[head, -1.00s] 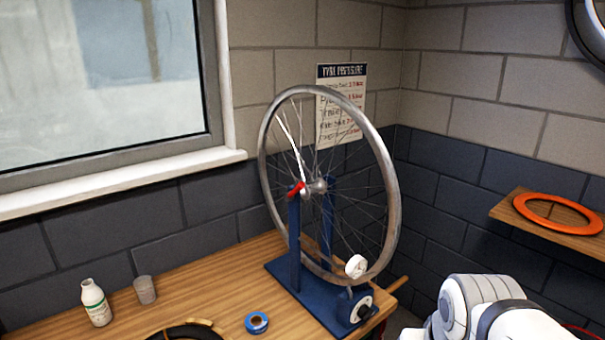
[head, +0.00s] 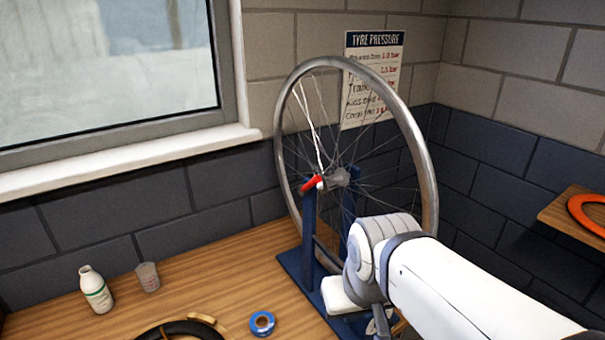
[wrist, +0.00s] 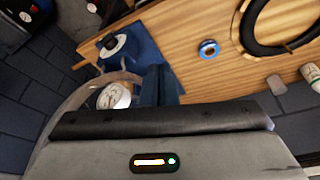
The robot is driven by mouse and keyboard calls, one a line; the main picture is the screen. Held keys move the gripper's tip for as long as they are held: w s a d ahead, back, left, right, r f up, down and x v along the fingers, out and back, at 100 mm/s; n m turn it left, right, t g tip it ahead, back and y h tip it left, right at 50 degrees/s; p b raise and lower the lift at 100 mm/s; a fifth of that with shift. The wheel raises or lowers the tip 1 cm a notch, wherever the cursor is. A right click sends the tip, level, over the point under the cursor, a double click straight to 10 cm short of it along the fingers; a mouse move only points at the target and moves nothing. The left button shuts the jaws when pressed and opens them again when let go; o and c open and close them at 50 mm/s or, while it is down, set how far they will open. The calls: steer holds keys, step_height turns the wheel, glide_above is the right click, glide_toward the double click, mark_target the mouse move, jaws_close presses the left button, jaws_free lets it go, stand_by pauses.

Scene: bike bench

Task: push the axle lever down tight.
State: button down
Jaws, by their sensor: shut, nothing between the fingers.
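The axle lever (head: 312,184) is a short red lever at the hub of the bicycle wheel (head: 425,170), on its left side. It slants up to the right, clear of my gripper. The wheel stands upright in a blue truing stand (head: 309,225) on the bench. My gripper (wrist: 160,119) shows as a dark bar across the lower wrist view, shut and empty. In the head view my arm covers the stand's lower right part, and the fingertips cannot be made out. The lever cannot be made out in the wrist view.
On the wooden bench (head: 215,275) are a blue tape roll (head: 262,323), a black tyre (head: 180,331), a white bottle (head: 96,290) and a grey cup (head: 148,277). A shelf (head: 560,217) with an orange ring (head: 585,212) is at right. The air left of the wheel is free.

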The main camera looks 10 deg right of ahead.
steer(key=w+r+g+p, duration=0.2)
steer(key=w+r+p, duration=0.2)
steer(key=w+r, duration=0.6)
steer(key=w+a+r+g+p, duration=0.1)
steer(key=w+r+p, duration=0.3)
steer(key=w+r, duration=0.7)
steer(key=w+g, duration=0.1)
steer(key=w, duration=0.4)
steer(key=shift+w+g, duration=0.25)
steer(key=shift+g, duration=0.05)
steer(key=shift+a+f, duration=0.1)
steer(key=b, duration=0.1)
glide_above(310, 185)
steer(key=f, duration=0.3)
steer(key=d+f, duration=0.1)
steer(key=f, duration=0.1)
steer(key=shift+w+f, duration=0.3)
steer(key=shift+w, duration=0.1)
steer(key=shift+f+b, duration=0.65)
steer(key=shift+b, duration=0.05)
steer(key=shift+s, duration=0.1)
